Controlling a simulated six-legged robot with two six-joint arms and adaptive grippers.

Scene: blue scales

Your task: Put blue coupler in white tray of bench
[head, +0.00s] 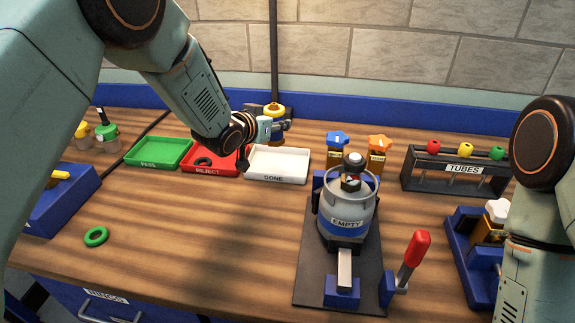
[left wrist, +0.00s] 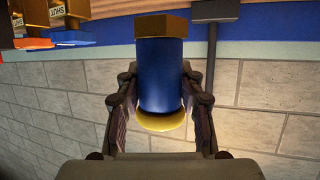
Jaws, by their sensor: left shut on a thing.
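The blue coupler (left wrist: 161,75) is a blue cylinder with a brass hexagonal end and a rounded yellow end. My left gripper (left wrist: 158,92) is shut on it, one finger on each side. In the head view the left gripper (head: 279,127) is at the back of the bench, with the coupler's yellow end (head: 274,109) showing above it. The gripper appears above or behind the white tray (head: 276,179), which is marked DONE and looks empty. The coupler's lower part is partly hidden in the head view. My right gripper is out of view.
A red REJECT tray (head: 207,170) holding a dark ring and a green PASS tray (head: 150,163) stand left of the white tray. A grey EMPTY cylinder (head: 346,222) stands in front. A TUBES rack (head: 462,182) is at right. A green ring (head: 96,236) lies front left.

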